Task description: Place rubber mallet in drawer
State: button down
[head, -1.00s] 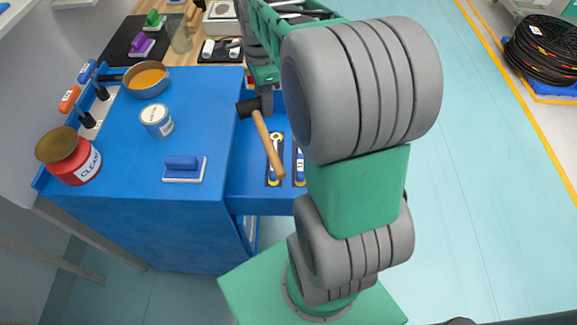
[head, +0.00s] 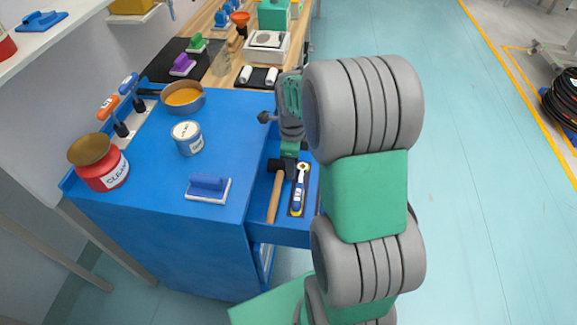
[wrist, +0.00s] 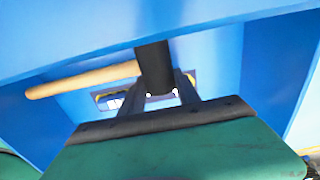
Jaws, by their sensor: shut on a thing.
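The rubber mallet has a black head and a tan wooden handle (head: 274,198). It is over the open blue drawer (head: 258,212) of the blue cabinet, inside its outline in the head view. My gripper (head: 289,157) is shut on the mallet's black head. In the wrist view my gripper's fingers (wrist: 168,88) straddle the head (wrist: 154,66), and the handle (wrist: 85,78) points left. The head view does not clearly show whether the mallet touches the drawer floor.
A wrench with a blue and yellow handle (head: 298,190) lies in the drawer right of the mallet. The cabinet top holds a paint can (head: 187,138), a blue-handled float (head: 208,188), a red jar (head: 103,170) and a pan (head: 183,95). Teal floor lies open to the right.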

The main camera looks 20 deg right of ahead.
jog(key=shift+w+a+f, duration=0.3)
jog(key=shift+w+a, duration=0.05)
jog(key=shift+a, duration=0.25)
jog(key=shift+d+f, duration=0.1)
jog(key=shift+f, duration=0.3)
jog(key=c, duration=0.9)
grip_release()
notch_tip(320, 180, up, 12)
jog(key=shift+r, duration=0.15)
